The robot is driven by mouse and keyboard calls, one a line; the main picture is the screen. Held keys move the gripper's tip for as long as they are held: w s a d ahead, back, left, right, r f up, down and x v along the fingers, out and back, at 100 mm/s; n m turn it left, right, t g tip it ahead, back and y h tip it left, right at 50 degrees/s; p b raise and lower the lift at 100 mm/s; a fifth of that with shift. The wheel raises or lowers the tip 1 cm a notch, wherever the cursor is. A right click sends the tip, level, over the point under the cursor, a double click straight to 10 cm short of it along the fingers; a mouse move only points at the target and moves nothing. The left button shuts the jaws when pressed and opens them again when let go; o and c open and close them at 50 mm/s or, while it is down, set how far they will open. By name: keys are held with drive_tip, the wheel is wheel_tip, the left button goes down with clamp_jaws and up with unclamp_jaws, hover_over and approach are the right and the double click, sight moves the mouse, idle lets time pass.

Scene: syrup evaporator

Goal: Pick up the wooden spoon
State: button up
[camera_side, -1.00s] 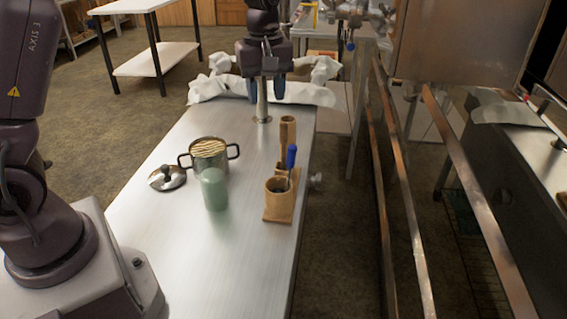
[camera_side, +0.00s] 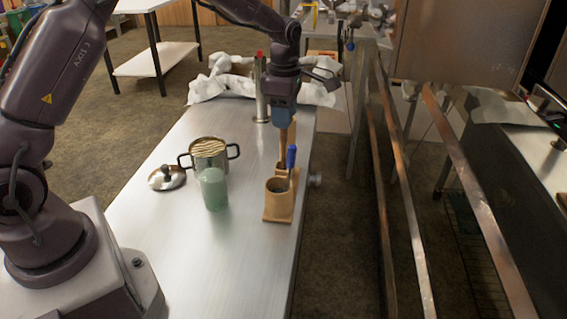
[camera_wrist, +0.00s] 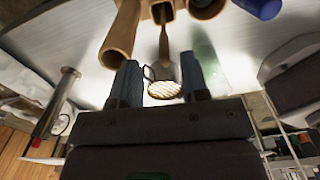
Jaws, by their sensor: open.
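A wooden holder (camera_side: 278,213) stands near the right edge of the steel table, with a round cup, a square slot and a tall tube (camera_wrist: 121,36). In the wrist view, a brown wooden piece (camera_wrist: 164,42), which looks like the wooden spoon, sticks out of the square slot. In the side view I cannot make the spoon out clearly. My gripper (camera_side: 284,112) is above the back of the holder, pointing down. In the wrist view my gripper (camera_wrist: 160,75) is open, with the spoon showing between its fingers; contact cannot be told.
A blue-handled tool (camera_side: 291,157) stands close by at the holder. To the left are a green cup (camera_side: 214,190), a pot (camera_side: 208,148) and its lid (camera_side: 167,178). A metal cylinder with a red tip (camera_side: 261,95) stands behind, near crumpled cloth (camera_side: 215,85). The front tabletop is clear.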

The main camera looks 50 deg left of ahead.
sight(284, 144)
drive_tip(key=f, duration=0.5)
drive_tip(key=shift+s+d+f, duration=0.1)
drive_tip(key=shift+s+f, duration=0.1)
drive_tip(key=shift+f, duration=0.15)
clamp_jaws()
